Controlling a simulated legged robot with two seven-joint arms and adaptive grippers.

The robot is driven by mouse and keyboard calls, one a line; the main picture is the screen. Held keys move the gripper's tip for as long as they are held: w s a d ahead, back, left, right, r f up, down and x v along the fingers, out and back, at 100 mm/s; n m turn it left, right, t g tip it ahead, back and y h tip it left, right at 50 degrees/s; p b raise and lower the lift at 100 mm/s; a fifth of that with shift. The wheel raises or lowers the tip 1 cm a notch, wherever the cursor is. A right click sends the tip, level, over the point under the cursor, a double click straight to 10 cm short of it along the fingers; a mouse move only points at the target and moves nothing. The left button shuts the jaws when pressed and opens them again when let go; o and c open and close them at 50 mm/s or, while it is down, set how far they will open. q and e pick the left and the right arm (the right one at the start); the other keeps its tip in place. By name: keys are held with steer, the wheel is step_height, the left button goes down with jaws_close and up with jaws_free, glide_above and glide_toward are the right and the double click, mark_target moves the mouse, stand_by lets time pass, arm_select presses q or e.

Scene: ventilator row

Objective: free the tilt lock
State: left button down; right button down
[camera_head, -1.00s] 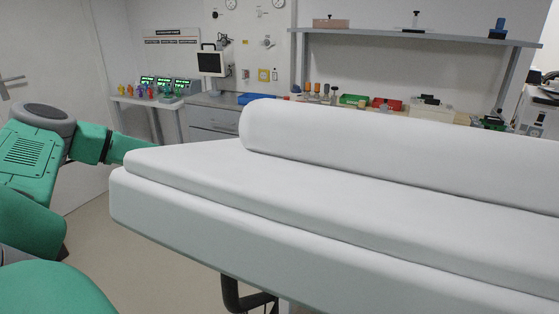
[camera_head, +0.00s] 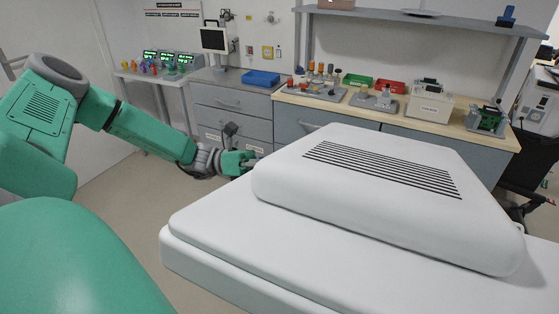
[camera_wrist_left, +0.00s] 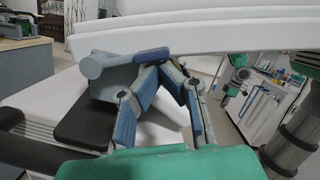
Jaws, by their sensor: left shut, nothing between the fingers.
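A blue-grey lever (camera_wrist_left: 150,54) with a round knob end sits on a grey block (camera_wrist_left: 112,82) beneath a white padded edge in the left wrist view. It looks like the tilt lock, though I cannot be sure. My left gripper (camera_wrist_left: 164,66) is shut and empty, its fingertips close to the lever; whether they touch it I cannot tell. In the head view my left gripper (camera_head: 245,162) is beside the far left side of the white bed (camera_head: 300,245). The lever cannot be made out there. My right gripper is not in view.
A raised white pad (camera_head: 340,195) with a dark slatted patch lies on the bed. Behind are grey drawers (camera_head: 230,98) and a workbench (camera_head: 400,118) with trays and devices. Dark padded parts (camera_wrist_left: 85,122) lie left of my fingers. Floor shows left of the bed.

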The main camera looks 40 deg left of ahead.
arm_select(q)
steer(key=v, duration=1.2)
steer(key=shift+w, duration=0.1)
